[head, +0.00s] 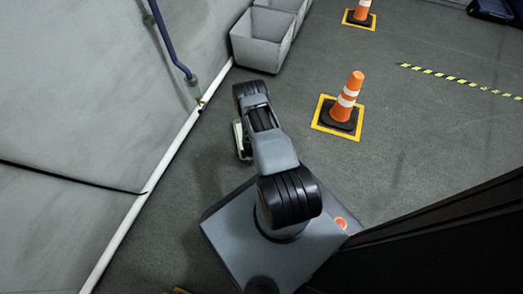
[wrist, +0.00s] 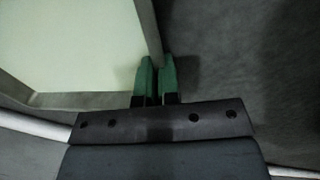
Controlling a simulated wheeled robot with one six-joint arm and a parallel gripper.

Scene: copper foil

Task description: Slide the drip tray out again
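The drip tray is a shallow pale yellow-green tray with a grey rim. It fills the upper left of the wrist view (wrist: 65,45). In the head view only a pale strip of the tray (head: 239,138) shows at the left of my arm; the arm hides the rest. My gripper (wrist: 157,70) has green fingertips close together at the tray's near right corner. The tray's right wall runs into the narrow gap between them, so the gripper looks shut on that wall. The fingertips are hidden under my arm in the head view. I cannot tell whether the tray touches the floor.
A white pipe (head: 165,160) runs along the foot of the grey wall at left. A blue pipe (head: 170,45) with a fitting comes down the wall above it. Grey bins (head: 262,48) stand beyond my arm. An orange cone (head: 346,100) stands to the right. Open floor lies between.

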